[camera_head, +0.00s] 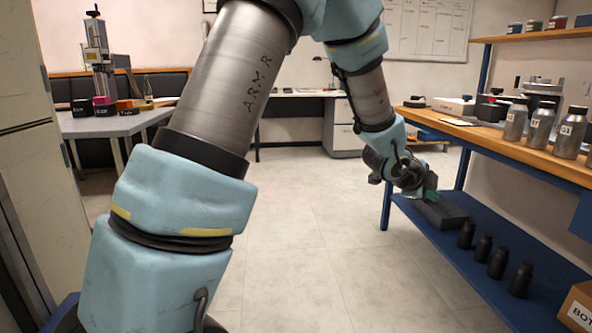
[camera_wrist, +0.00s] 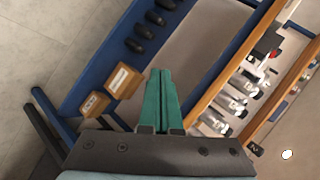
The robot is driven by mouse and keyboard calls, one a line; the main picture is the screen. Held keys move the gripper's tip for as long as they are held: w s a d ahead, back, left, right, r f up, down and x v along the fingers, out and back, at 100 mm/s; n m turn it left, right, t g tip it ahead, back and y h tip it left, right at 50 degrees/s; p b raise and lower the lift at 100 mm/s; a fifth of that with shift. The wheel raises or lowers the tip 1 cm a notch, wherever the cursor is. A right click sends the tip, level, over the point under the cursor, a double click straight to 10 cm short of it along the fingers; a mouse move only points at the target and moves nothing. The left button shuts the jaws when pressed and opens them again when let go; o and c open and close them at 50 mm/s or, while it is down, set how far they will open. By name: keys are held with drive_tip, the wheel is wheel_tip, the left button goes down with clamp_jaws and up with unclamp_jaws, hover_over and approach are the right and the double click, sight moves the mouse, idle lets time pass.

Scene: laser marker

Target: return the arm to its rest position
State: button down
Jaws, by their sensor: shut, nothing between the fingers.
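My gripper (camera_wrist: 160,74) shows in the wrist view with its two green fingers together and nothing between them. In the head view my arm reaches up from the lower left, bends at the top and comes down at the right. There the green fingers of my gripper (camera_head: 432,193) show small, near the left end of the blue shelf unit. In the picture the gripper overlaps the area just above a dark grey block on the lower shelf. I cannot tell whether it touches anything.
The blue shelf unit (camera_head: 412,207) fills the right, with silver bottles (camera_head: 540,126) on its wooden top. Dark bottles (camera_head: 483,248) and a cardboard box (camera_head: 577,309) stand on its lower shelf. A grey table (camera_head: 112,122) with a marking machine (camera_head: 100,62) stands back left. The middle floor is clear.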

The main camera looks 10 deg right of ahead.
drive_tip(key=w+a+f+n+t+y, duration=0.1)
drive_tip(key=w+a+n+y, duration=0.35)
drive_tip(key=a, duration=0.75)
drive_tip(key=w+a+f+n+y, duration=0.1)
drive_tip(key=a+f+n+y, duration=0.1)
drive_tip(key=a+n, duration=0.8)
drive_tip(key=s+a+f+n+g+y, duration=0.1)
drive_tip(key=s+a+n, duration=0.35)
drive_tip(key=a, duration=0.35)
drive_tip(key=s+a+n+g+y, duration=0.1)
drive_tip(key=s+a+n+g, duration=0.15)
drive_tip(key=s+a, duration=0.4)
drive_tip(key=s+a+f+n+g+y, duration=0.1)
drive_tip(key=s+a+n+y, duration=0.2)
drive_tip(key=a, duration=0.6)
wheel_tip(320, 180, up, 27)
drive_tip(key=h+p, duration=0.1)
drive_tip(key=p, duration=2.5)
drive_tip(key=shift+w+n+p, duration=0.2)
drive_tip(key=shift+n+p, duration=0.2)
drive_tip(key=shift+n, duration=0.05)
drive_tip(key=shift+f+h, duration=0.15)
drive_tip(key=shift+h, duration=0.1)
